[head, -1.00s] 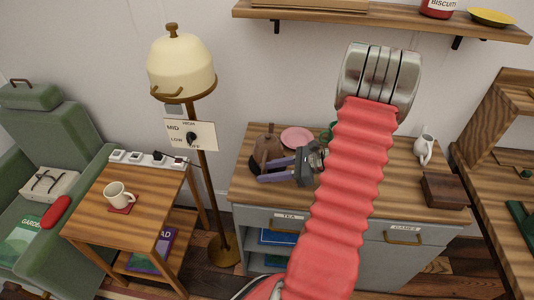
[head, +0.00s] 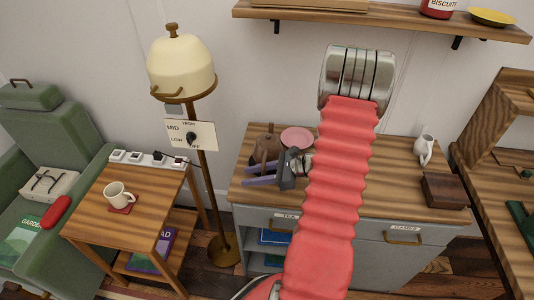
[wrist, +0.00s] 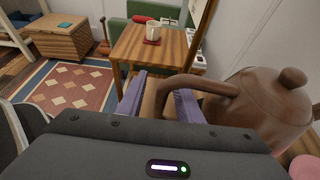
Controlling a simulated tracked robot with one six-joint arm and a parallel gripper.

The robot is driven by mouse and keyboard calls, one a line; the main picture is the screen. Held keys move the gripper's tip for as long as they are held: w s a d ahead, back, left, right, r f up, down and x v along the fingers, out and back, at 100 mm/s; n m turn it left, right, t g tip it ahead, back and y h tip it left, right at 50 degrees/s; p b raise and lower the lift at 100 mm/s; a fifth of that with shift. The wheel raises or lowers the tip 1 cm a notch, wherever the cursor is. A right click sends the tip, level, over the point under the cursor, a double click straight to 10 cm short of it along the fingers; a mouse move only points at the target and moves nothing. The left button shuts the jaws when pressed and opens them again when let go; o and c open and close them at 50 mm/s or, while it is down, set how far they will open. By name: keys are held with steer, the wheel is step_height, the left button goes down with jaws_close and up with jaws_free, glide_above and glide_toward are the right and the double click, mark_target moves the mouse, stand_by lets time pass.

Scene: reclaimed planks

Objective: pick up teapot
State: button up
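The brown teapot (head: 267,143) stands at the left end of the cabinet top, its lower part partly hidden by my gripper. In the wrist view, the teapot (wrist: 262,108) is at the right, with its lid knob up. Its curved brown handle (wrist: 190,82) reaches left across the right finger, and its end is between the two fingers. My gripper (head: 262,174) is open, with its purple fingers apart just in front of the teapot. In the wrist view the fingers (wrist: 160,108) have a gap between them. I cannot tell whether either finger touches the handle.
A pink plate (head: 298,138) lies behind the teapot. A white jug (head: 425,149) and a dark wooden box (head: 443,190) are at the cabinet's right. The lamp (head: 199,150) stands left of the cabinet, near a side table (head: 150,185) with a mug (head: 117,193).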

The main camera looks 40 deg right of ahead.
stand_by(0.5)
jaws_close()
stand_by(1.3)
